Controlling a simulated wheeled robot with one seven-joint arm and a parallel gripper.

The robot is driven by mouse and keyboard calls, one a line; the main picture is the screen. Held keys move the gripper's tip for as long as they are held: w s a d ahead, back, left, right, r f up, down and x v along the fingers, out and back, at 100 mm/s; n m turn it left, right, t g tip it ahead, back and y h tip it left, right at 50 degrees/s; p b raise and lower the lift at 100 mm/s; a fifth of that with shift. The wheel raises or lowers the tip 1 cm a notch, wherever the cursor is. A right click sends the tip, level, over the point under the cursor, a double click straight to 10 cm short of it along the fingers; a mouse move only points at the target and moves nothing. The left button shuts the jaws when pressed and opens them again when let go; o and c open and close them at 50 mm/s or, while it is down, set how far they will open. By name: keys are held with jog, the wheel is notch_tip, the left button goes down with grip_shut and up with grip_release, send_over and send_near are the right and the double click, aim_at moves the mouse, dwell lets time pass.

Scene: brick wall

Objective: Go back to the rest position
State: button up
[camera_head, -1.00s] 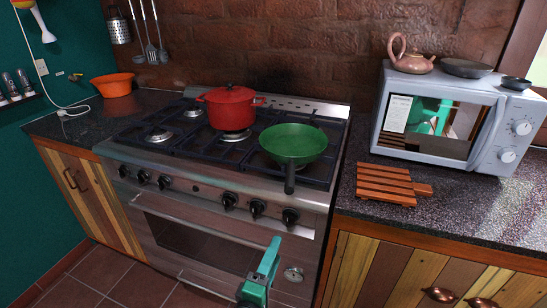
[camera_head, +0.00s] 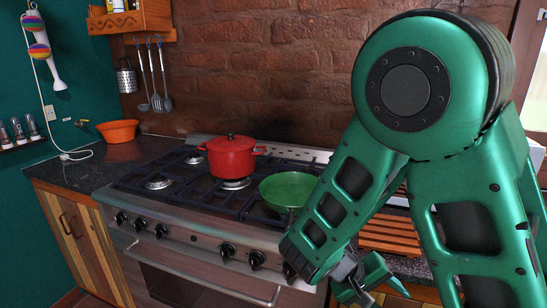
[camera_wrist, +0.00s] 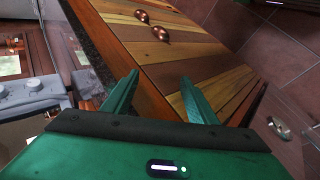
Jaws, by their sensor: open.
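My gripper (camera_wrist: 160,98) is open and empty in the wrist view, its two green fingers apart with the wooden cabinet front (camera_wrist: 185,50) beyond them. In the head view my gripper (camera_head: 372,285) is low at the right of the stove, in front of the counter, below the folded green arm. Nothing is between the fingers.
A red pot (camera_head: 231,157) and a green pan (camera_head: 287,190) stand on the stove (camera_head: 180,215). A slatted wooden board (camera_head: 393,233) lies on the right counter, partly behind my arm. My arm mostly hides the microwave. An orange bowl (camera_head: 118,131) sits at the left.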

jog(key=s+d+r+m+y, duration=0.3)
jog(key=s+d+r, duration=0.3)
jog(key=s, duration=0.3)
jog(key=s+d+r+m+y, duration=0.4)
jog(key=s+d+r+y, duration=0.2)
jog(key=s+d+r, duration=0.1)
jog(key=shift+s+g, duration=0.4)
jog(key=shift+s, duration=0.5)
